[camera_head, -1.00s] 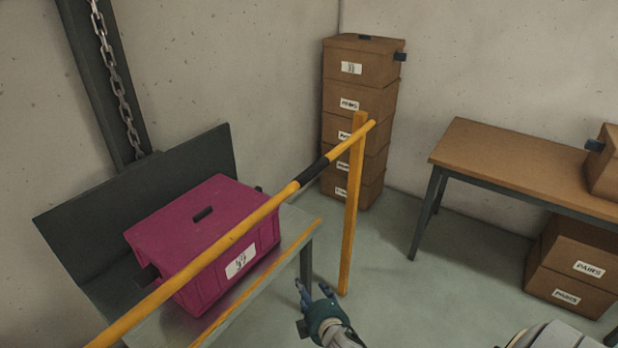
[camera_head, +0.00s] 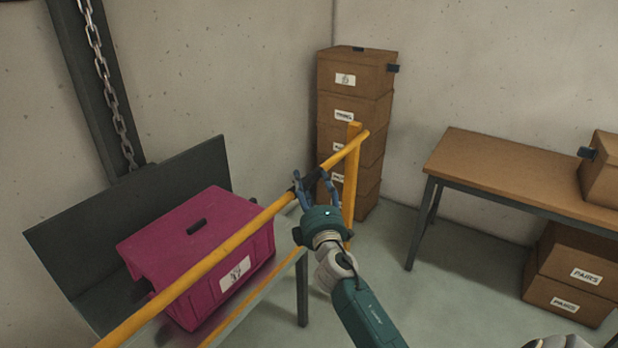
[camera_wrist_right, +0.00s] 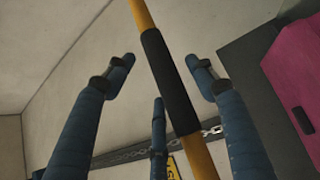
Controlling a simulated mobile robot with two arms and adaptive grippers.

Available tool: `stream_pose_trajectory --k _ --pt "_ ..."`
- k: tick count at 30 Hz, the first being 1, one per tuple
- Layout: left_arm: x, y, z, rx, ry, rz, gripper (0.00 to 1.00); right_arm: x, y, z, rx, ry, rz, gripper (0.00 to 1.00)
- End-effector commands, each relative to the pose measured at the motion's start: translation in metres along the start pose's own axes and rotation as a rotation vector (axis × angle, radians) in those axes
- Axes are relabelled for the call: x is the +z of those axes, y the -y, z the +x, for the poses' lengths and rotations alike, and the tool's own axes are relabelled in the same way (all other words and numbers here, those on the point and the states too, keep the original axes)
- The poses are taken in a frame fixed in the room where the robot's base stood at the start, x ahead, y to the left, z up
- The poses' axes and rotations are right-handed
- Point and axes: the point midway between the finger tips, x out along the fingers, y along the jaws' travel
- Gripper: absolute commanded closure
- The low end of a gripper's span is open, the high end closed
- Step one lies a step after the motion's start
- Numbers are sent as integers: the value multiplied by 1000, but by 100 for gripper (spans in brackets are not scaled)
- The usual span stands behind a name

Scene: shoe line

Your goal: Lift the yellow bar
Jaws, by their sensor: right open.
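The yellow bar (camera_head: 234,241) runs slantwise across the head view, in front of a magenta box. Its far end meets a yellow post (camera_head: 351,190). My right gripper (camera_head: 314,180) is at the black sleeve on the bar, with its fingers open and partly covering the sleeve. In the right wrist view the black sleeve (camera_wrist_right: 169,82) passes between the spread fingers of the gripper (camera_wrist_right: 160,75), with a gap on both sides. My left gripper is not in view.
The magenta box (camera_head: 200,250) sits on a grey platform behind the bar. A chain (camera_head: 105,85) hangs at the left. Stacked cardboard boxes (camera_head: 352,120) stand in the corner. A table (camera_head: 520,175) stands at the right, with clear floor before it.

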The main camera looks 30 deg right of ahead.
Motion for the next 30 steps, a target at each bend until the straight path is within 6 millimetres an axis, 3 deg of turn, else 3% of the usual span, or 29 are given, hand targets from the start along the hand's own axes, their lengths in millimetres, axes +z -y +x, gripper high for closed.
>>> stream_pose_trajectory --k 6,15,17,24,30 --pt "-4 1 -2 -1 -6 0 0 0 0 21 0 0 -1 44" --pt "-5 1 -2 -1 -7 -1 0 0 1 24 0 0 0 44" --pt "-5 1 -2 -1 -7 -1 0 0 1 24 0 0 0 52" --pt "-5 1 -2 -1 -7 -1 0 0 1 24 -1 0 0 100" --pt "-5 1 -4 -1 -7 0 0 -1 -1 25 -4 0 3 100"
